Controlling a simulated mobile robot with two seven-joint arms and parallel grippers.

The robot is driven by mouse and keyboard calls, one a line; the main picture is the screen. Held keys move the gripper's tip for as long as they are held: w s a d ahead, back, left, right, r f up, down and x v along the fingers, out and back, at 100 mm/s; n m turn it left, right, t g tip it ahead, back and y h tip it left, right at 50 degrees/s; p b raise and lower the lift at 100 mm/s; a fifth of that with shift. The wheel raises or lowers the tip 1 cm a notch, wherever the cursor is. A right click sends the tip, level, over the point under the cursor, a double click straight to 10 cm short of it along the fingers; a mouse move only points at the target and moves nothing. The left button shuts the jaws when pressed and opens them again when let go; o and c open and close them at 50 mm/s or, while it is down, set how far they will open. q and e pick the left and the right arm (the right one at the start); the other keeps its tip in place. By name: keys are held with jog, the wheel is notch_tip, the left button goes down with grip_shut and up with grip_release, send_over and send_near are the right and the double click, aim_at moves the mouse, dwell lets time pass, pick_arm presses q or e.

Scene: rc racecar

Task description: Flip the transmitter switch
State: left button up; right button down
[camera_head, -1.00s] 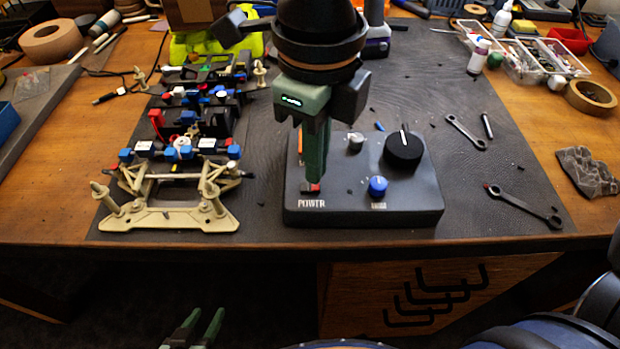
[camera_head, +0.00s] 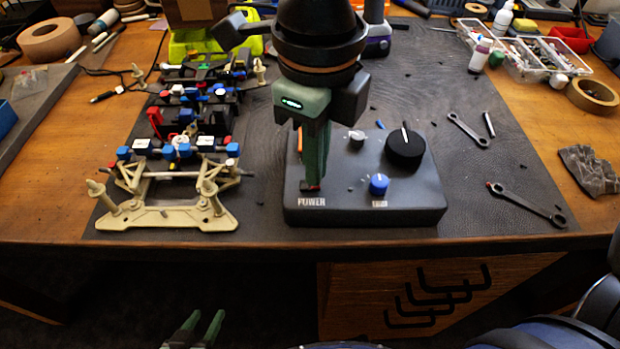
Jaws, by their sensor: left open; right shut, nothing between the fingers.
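The transmitter (camera_head: 420,200) is a dark box on the black mat, with a large black knob (camera_head: 405,150), a small silver knob and a blue knob (camera_head: 379,184). A small red switch part (camera_head: 308,188) shows just above the POWER label. My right gripper (camera_head: 313,183) reaches down from above, its green fingers shut and empty. Its tips are at the red part and partly cover it; I cannot tell whether they touch or which way the switch sits. My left gripper (camera_head: 196,325) is open and empty, low in front of the table edge.
A partly built car chassis (camera_head: 160,217) with beige arms and blue parts lies left of the transmitter. Two dark wrenches (camera_head: 527,204) lie to the right, near a grey glove (camera_head: 590,170). The table's front edge runs just below the transmitter.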

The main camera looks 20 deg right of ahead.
jog(key=shift+f+b, duration=0.5)
jog(key=shift+f, duration=0.05)
jog(key=shift+r+p, duration=2.35)
jog(key=shift+r, duration=1.2)
